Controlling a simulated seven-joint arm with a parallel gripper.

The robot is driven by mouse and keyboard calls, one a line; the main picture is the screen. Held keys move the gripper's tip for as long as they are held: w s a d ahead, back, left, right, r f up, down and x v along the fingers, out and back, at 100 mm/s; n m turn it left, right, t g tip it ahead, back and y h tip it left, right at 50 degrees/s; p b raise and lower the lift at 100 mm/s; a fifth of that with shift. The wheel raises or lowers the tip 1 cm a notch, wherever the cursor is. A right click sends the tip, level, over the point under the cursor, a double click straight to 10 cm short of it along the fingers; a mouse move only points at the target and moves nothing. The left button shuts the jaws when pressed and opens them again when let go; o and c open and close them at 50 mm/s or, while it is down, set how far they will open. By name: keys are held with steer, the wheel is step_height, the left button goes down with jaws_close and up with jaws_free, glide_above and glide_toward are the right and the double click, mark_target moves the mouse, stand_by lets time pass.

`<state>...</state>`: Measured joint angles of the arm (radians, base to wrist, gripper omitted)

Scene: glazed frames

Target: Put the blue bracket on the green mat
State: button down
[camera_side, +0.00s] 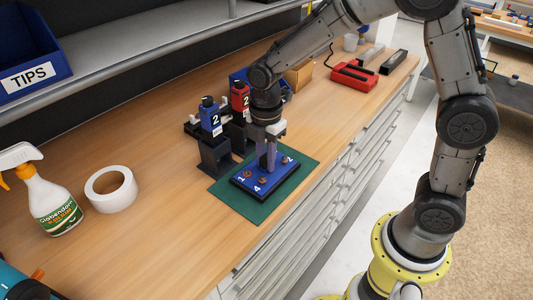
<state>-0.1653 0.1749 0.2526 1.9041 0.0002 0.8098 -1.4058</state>
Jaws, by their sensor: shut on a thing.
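The blue bracket (256,186) is a flat blue plate with a dark underside, white numbers and several brown round spots. It is over the green mat (228,197), which shows around its edges. It looks level and is on the mat or very close above it; I cannot tell which. My gripper (268,167) points down at the middle of the bracket and is shut on it. The fingertips meet the plate's top, and the exact grip is hard to see.
Behind the mat, black stands hold a blue block (210,117) and a red block (240,97), both marked 2. A tape roll (111,190) and spray bottle (50,204) are at left. A red device (355,76) lies farther back. The bench edge runs just right of the mat.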

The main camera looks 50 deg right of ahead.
steer(key=shift+w, duration=0.1)
steer(key=c, duration=1.2)
jaws_free()
steer(key=shift+f, duration=0.15)
steer(key=o, duration=0.4)
steer(key=shift+o, duration=0.2)
step_height(320, 180, up, 12)
steer(key=s+d+m+t, duration=0.2)
steer(key=s+d+m, duration=0.1)
steer(key=s+m, duration=0.6)
steer(key=s+d+r+m+t, duration=0.1)
steer(key=s+d+m+t, duration=0.2)
steer(key=s+m, duration=0.6)
steer(key=shift+s+r+t, duration=0.3)
steer(key=shift+s, duration=0.6)
